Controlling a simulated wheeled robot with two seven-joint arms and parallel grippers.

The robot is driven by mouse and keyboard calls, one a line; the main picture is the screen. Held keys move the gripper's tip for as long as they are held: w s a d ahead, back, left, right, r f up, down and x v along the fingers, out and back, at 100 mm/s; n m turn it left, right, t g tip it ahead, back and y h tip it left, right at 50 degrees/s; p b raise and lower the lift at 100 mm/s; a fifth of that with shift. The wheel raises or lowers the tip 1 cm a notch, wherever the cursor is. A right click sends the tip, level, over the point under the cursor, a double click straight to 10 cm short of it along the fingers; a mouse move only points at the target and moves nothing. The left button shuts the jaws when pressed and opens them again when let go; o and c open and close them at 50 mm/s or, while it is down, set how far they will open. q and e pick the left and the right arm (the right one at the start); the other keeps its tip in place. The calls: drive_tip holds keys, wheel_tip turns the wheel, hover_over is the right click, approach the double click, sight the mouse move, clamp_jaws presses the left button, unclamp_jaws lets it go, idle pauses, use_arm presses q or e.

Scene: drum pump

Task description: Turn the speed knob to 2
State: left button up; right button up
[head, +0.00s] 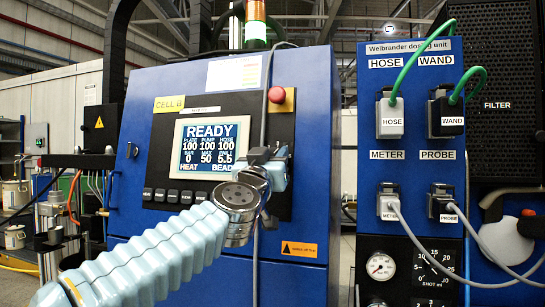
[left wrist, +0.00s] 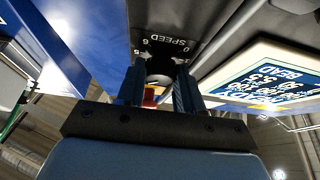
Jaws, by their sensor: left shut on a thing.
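The speed knob (left wrist: 158,79) shows in the left wrist view as a dark round shape between my fingertips, under an upside-down SPEED label (left wrist: 166,40) with a few scale digits. Its pointer setting cannot be read. My left gripper (left wrist: 160,72) is shut on the knob, one finger on each side. In the head view my left gripper (head: 268,167) is at the right side of the blue cabinet's dark panel (head: 223,103), right of the display (head: 212,146), and hides the knob. My right gripper is not in view.
A red button (head: 277,95) on a yellow plate sits above my gripper. A grey cable (head: 266,95) hangs down the panel beside it. The dosing unit (head: 410,165) at right carries several plugs and cables. An orange label (head: 299,249) is below.

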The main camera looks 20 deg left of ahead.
use_arm(q)
drive_tip(key=shift+d+r+n+y+p, duration=0.1)
drive_tip(key=shift+n+y+p, duration=0.8)
drive_tip(key=shift+n, duration=0.7)
drive_tip(key=n+y, duration=0.3)
drive_tip(key=n, duration=0.1)
drive_tip(key=shift+d+g, duration=0.1)
drive_tip(key=shift+g, duration=0.3)
drive_tip(key=shift+d+n+g+y, duration=0.1)
drive_tip(key=shift+n+g+y, duration=0.85)
drive_tip(key=shift+n, duration=1.45)
drive_tip(key=shift+n+g+y, duration=0.5)
drive_tip(key=shift+n+g, duration=0.8)
drive_tip(key=shift+n, duration=1.1)
drive_tip(key=shift+d+n+g+y, duration=0.1)
drive_tip(key=shift+n+g+y, duration=0.85)
drive_tip(key=shift+n, duration=1.45)
drive_tip(key=shift+a+g, duration=0.1)
drive_tip(key=shift+g, duration=0.2)
drive_tip(key=o, duration=1)
drive_tip(key=shift+r, duration=0.1)
